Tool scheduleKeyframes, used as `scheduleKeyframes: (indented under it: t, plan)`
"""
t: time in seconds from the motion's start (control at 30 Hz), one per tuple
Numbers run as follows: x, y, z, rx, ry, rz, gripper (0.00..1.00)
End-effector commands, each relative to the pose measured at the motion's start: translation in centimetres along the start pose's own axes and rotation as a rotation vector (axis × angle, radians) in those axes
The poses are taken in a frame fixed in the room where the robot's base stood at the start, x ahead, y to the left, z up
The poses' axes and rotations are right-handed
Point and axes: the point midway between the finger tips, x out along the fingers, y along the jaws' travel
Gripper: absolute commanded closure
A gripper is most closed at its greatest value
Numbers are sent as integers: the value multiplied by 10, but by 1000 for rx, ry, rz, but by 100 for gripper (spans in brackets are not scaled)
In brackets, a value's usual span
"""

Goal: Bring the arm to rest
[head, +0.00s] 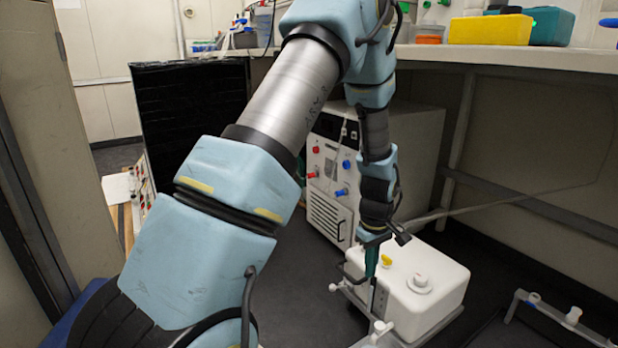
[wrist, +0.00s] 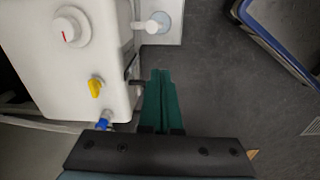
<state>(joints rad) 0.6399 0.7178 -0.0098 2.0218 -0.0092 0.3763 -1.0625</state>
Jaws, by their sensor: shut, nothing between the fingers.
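My arm reaches down from the upper middle of the head view, its blue and silver links crossing the picture. My gripper (head: 371,272) points downward, its green fingers in front of a white tank. In the wrist view the gripper's two green fingers (wrist: 161,75) lie together, shut with nothing between them. They show over the dark floor, just beside the edge of the white tank (wrist: 60,35). I cannot tell whether the fingers touch the tank.
The white tank (head: 440,273) has a white cap and a yellow tap and stands on a low wheeled frame. A beige machine (head: 413,135) with coloured knobs stands behind it. A bench (head: 500,57) with a yellow box (head: 490,30) is above right.

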Motion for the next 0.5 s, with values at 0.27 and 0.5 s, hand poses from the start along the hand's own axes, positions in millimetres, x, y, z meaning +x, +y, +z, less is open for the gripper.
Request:
scheduleKeyframes:
  t: [0.27, 0.5]
  plan:
    - [-104, -126, -53, 235, 57, 33, 100]
    - [-147, -209, -50, 402, 97, 28, 100]
